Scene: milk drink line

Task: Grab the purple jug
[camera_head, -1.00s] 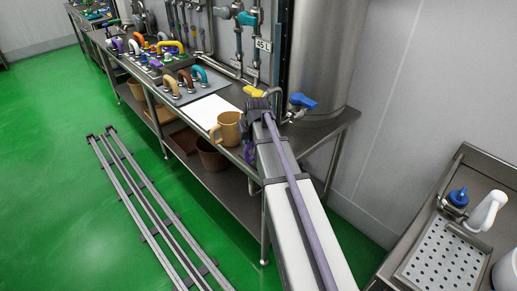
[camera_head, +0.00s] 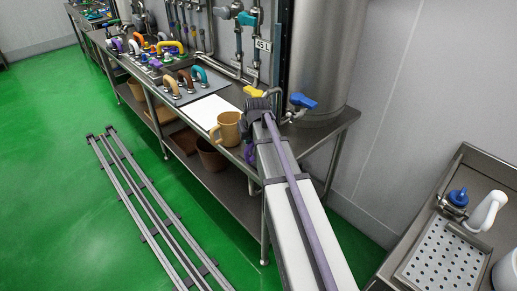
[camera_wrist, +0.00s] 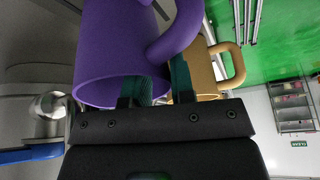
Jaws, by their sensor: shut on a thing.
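The purple jug (camera_wrist: 115,50) fills the upper left of the wrist view, with its handle curving down at its right side. In the head view my arm hides most of the jug; a bit of purple (camera_head: 249,154) shows beside the arm's end, at the front edge of the steel bench.
A tan jug (camera_head: 228,129) stands close by on the bench, left of my gripper; it also shows in the wrist view (camera_wrist: 208,70). A steel tank (camera_head: 325,60) with a blue-handled tap (camera_head: 303,101) stands behind. A white sheet (camera_head: 212,112) lies farther left.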

